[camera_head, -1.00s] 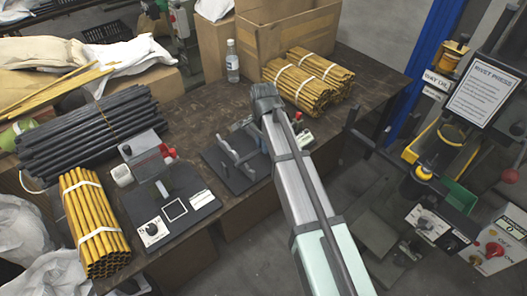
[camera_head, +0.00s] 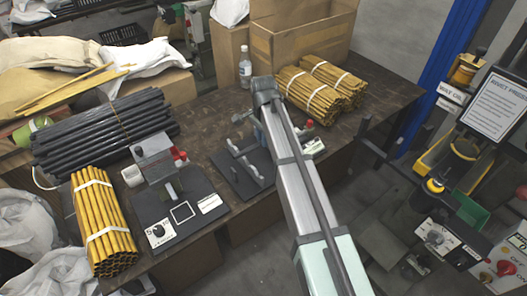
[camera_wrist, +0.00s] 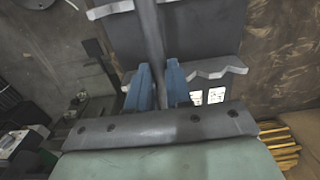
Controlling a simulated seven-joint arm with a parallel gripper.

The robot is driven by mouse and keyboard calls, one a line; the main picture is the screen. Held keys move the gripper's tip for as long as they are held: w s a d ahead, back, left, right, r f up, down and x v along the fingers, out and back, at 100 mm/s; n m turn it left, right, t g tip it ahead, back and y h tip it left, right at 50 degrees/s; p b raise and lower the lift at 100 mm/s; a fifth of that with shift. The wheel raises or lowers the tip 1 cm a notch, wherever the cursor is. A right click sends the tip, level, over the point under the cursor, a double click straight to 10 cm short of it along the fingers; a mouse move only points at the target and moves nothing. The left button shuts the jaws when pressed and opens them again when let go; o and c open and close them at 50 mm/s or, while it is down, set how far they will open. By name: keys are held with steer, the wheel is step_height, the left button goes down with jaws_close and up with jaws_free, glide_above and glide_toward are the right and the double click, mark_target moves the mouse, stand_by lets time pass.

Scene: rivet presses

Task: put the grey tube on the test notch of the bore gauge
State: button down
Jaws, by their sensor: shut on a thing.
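The grey tube (camera_wrist: 149,30) is held between the two blue fingers of my gripper (camera_wrist: 159,80) in the wrist view. It runs up the picture, over the dark base of the bore gauge. The bore gauge (camera_head: 233,178) is a dark plate with pale notched rails on the bench in the head view. In the wrist view a notched rail (camera_wrist: 222,66) lies right of the fingers, and another edge of the gauge shows at the top. I cannot tell whether the tube touches a notch. In the head view my arm hides most of the gripper and the tube.
A black tube bundle (camera_head: 95,135) and a yellow bundle (camera_head: 103,225) lie left. A press-like device (camera_head: 160,170) stands left of the gauge. More yellow tubes (camera_head: 325,92), a bottle (camera_head: 245,68) and a cardboard box (camera_head: 300,40) are behind. A rivet press (camera_head: 465,150) stands right.

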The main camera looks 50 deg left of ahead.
steer(key=shift+f, duration=3.25)
steer(key=c, duration=1)
jaws_free()
steer(key=shift+f, duration=0.1)
steer(key=shift+c, duration=0.2)
step_height(320, 180, up, 12)
steer(key=shift+r, duration=0.1)
